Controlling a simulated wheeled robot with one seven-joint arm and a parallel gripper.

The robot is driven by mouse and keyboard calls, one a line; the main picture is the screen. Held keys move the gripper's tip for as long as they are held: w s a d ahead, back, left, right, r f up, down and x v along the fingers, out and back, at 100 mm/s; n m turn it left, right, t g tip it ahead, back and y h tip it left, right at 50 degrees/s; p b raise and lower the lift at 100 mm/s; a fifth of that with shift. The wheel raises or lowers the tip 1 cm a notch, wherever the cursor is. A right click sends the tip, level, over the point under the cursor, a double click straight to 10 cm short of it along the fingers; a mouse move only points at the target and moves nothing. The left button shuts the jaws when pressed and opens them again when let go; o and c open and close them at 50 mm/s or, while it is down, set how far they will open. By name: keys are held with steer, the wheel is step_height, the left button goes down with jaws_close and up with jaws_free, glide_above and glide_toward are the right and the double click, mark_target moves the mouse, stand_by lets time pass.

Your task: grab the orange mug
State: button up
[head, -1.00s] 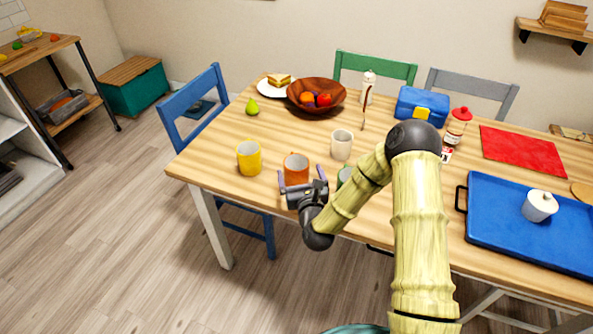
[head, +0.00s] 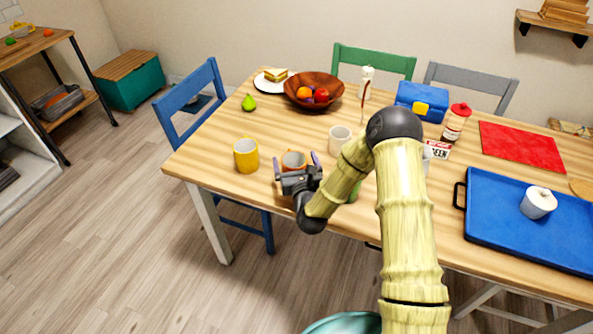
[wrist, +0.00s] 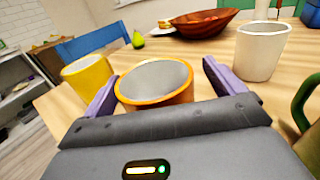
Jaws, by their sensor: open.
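The orange mug (head: 293,159) stands upright on the wooden table near its front left edge, with its lower part hidden behind my gripper in the head view. My gripper (head: 296,163) is open, with its purple fingers on either side of the mug. In the wrist view the orange mug (wrist: 155,84) shows its open rim and grey inside between the fingertips of my gripper (wrist: 157,78). I cannot tell whether a finger touches it.
A yellow mug (head: 246,155) stands left of the orange mug, and a white mug (head: 339,139) stands behind right. A green mug (wrist: 306,104) is close on the right. A wooden fruit bowl (head: 314,88) and a pear (head: 248,102) are farther back. A blue tray (head: 520,235) lies right.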

steer(key=shift+s+a+f, duration=0.1)
steer(key=shift+s+a, duration=0.05)
steer(key=shift+a, duration=0.3)
steer(key=shift+c, duration=0.7)
steer(key=c, duration=1.1)
steer(key=shift+d, duration=0.3)
step_height(320, 180, up, 10)
steer(key=shift+r+p, duration=0.1)
steer(key=shift+p, duration=0.2)
